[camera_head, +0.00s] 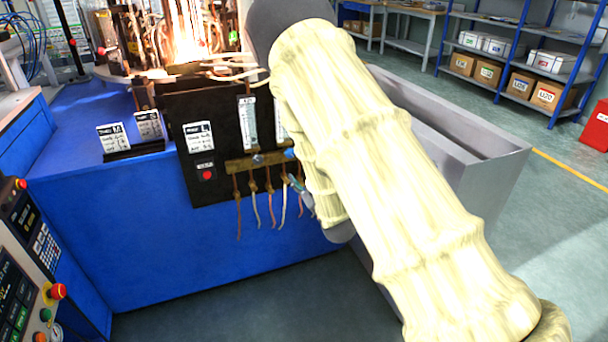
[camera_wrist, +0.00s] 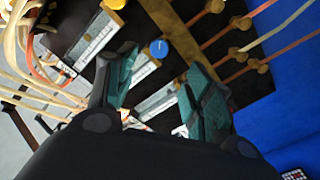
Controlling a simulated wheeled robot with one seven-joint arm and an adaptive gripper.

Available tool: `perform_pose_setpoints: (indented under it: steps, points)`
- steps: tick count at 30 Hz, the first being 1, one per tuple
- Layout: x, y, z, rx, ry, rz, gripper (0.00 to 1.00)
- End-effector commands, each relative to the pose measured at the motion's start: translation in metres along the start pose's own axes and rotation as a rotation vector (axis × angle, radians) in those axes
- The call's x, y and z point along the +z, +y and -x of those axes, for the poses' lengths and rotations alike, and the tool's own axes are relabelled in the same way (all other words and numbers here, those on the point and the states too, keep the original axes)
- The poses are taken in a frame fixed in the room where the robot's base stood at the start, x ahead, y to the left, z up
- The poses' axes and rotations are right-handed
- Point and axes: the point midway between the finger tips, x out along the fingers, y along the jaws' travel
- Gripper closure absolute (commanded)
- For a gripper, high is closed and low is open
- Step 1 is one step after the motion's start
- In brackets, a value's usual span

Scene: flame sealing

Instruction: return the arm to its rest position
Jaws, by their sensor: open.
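My arm in its pale ribbed cover (camera_head: 390,170) reaches from the lower right up to the front of the flame machine (camera_head: 165,115). My gripper (camera_wrist: 162,68) is open in the wrist view, its two teal-padded fingers apart with nothing held between them. A blue knob (camera_wrist: 158,48) on the machine's black panel shows beyond the gap between the fingertips; I cannot tell the exact distance. In the head view only a small part of the gripper shows beside the arm, at the panel's lower right. The rest is hidden behind the arm.
A brass manifold (camera_head: 245,165) with several hanging hoses is close to the gripper. A bright flame (camera_head: 190,40) burns above the panel. A grey metal trough (camera_head: 495,165) stands right of the arm. A control console (camera_head: 25,260) is at left. Open floor (camera_head: 250,305) lies in front.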

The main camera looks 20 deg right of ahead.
Motion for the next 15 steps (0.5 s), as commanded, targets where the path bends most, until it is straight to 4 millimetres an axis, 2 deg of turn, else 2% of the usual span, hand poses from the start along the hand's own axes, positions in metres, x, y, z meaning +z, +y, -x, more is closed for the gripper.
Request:
perform_pose_setpoints:
  steps: [10,13,15]
  points:
    - [0.004,-0.002,0.002,-0.003,-0.010,-0.005,0.48]
    - [0.022,-0.013,0.011,-0.020,-0.060,-0.026,0.48]
    - [0.044,-0.026,0.024,-0.042,-0.124,-0.051,0.48]
